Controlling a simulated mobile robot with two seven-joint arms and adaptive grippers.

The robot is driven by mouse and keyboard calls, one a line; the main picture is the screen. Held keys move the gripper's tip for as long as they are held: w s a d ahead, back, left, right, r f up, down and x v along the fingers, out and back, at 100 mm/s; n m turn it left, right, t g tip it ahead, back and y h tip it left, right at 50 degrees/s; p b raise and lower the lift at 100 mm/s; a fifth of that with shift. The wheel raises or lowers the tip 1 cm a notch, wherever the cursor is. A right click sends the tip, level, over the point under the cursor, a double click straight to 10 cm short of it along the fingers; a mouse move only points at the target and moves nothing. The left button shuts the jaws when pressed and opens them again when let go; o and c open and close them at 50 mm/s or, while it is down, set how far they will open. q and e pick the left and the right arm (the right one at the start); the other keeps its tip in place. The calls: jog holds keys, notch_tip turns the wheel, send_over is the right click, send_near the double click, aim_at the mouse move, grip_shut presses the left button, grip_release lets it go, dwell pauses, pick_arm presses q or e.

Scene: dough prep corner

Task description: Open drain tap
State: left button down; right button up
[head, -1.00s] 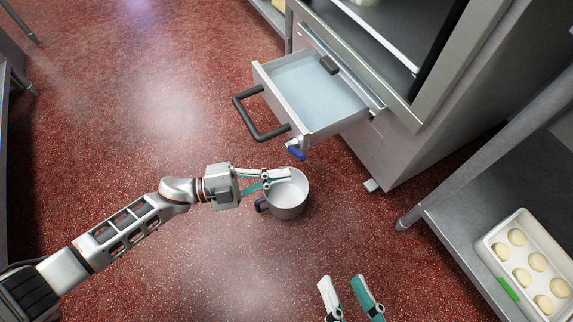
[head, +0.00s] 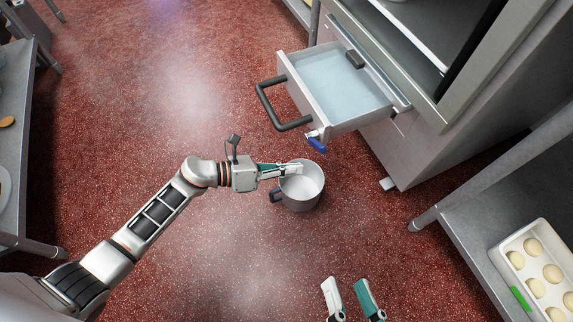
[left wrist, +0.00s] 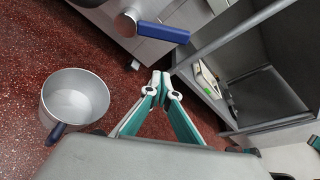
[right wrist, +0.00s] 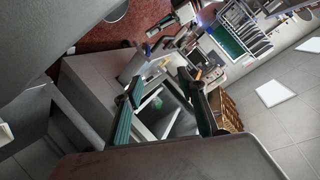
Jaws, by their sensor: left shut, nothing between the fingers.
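The drain tap has a blue lever (head: 316,144) and sits at the lower corner of a pulled-out, water-filled drawer (head: 352,125). In the left wrist view the blue lever (left wrist: 163,33) points right from a round metal end (left wrist: 126,22). My left gripper (head: 299,169) is shut and empty. In the head view it overlaps the pot's rim, just below and left of the tap; in its wrist view its fingertips (left wrist: 160,76) are apart from the lever. A grey pot (head: 302,202) stands under the tap area. My right gripper (head: 346,285) is open and empty at the bottom.
The drawer's dark handle (head: 268,108) juts out left. The steel cabinet (head: 400,150) stands behind. A table at right holds a white tray (head: 498,257) of dough balls. Another table (head: 40,130) is at the left edge.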

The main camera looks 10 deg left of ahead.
aim_at(318, 141)
pick_arm(q)
jog(key=w+d, duration=0.1)
jog(key=w+d+r+b, duration=0.1)
jog(key=w+d, duration=0.2)
jog(key=shift+w+r, duration=0.1)
jog(key=shift+r, duration=0.2)
pick_arm(e)
jog(key=m, duration=0.1)
jog(key=a+m, duration=0.1)
jog(key=shift+a+r+m, duration=0.15)
jog(key=shift+a+m, duration=0.15)
